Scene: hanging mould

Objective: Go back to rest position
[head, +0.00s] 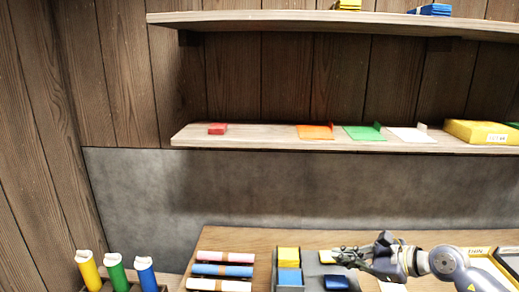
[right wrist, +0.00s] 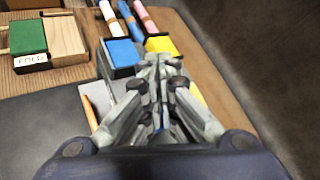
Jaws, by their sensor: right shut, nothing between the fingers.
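My right gripper (head: 338,256) reaches in from the right of the head view, above the table (head: 235,238). Its fingers are closed together with nothing seen between them. It also shows in the middle of the right wrist view (right wrist: 160,75), with the table below. A grey organiser (head: 277,262) holding yellow and blue blocks stands just left of it in the head view. A dark blue block (head: 337,283) lies near and below the gripper. My left gripper is not in view.
Pink, blue and white rolls (head: 224,270) lie on the table's left. Yellow, green and blue bottles (head: 115,272) stand further left. An upper shelf (head: 250,20) hangs above.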

